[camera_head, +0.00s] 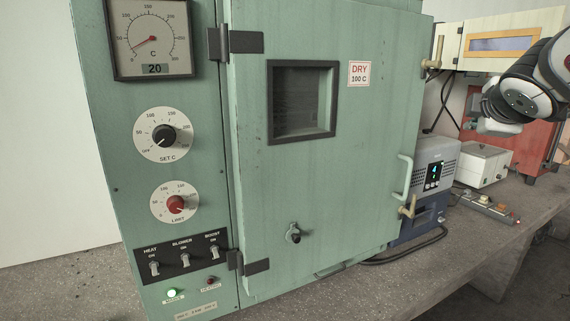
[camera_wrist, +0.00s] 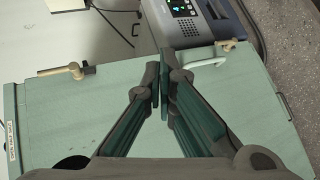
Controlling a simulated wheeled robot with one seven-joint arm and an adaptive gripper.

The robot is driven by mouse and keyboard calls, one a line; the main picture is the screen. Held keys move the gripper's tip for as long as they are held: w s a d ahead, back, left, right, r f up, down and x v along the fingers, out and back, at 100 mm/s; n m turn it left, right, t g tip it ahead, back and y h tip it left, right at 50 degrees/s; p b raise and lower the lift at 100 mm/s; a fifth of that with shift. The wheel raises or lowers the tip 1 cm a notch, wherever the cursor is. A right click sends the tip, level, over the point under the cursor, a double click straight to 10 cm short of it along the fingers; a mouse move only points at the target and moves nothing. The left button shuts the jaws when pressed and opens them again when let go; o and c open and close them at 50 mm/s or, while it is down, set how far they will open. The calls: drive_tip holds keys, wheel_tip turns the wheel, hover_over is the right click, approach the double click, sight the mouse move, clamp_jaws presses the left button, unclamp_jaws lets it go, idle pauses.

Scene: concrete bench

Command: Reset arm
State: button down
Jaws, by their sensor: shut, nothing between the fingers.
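My gripper (camera_wrist: 161,90) shows in the wrist view with its two fingers together and nothing between them. Below it in that view lies the green oven door (camera_wrist: 85,115), with its pale handle (camera_wrist: 211,61) to the right of the fingertips. In the head view my arm is at the upper right, and the gripper's fingers cannot be made out there. The green oven (camera_head: 180,90) fills the left and middle of the head view. Its door (camera_head: 340,190) looks closed, with a small dark window, a "DRY 100 C" label and a pale handle (camera_head: 404,177) at its right edge.
A grey-blue device (camera_head: 436,178) with a lit display stands right of the oven. Further right are a white box (camera_head: 484,164), a power strip (camera_head: 487,204) and a red cabinet (camera_head: 530,144). Cables lie on the concrete bench (camera_head: 455,262), whose front strip is mostly clear.

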drive_tip(key=s+a+f+m+g+y, duration=0.2)
drive_tip(key=s+a+f+m, duration=0.2)
drive_tip(key=s, duration=0.6)
drive_tip(key=s+a+f+m+g+y, duration=0.1)
drive_tip(key=s+a+f+m+g, duration=0.2)
drive_tip(key=s+a+f, duration=0.5)
drive_tip(key=s+a+f+m+g+y, duration=0.2)
drive_tip(key=s+a+f+m, duration=0.3)
drive_tip(key=s, duration=0.7)
drive_tip(key=shift+s+a+f+m+g+y, duration=0.15)
drive_tip(key=shift+a+f+m+g+y, duration=0.2)
drive_tip(key=shift+a+f+g, duration=0.35)
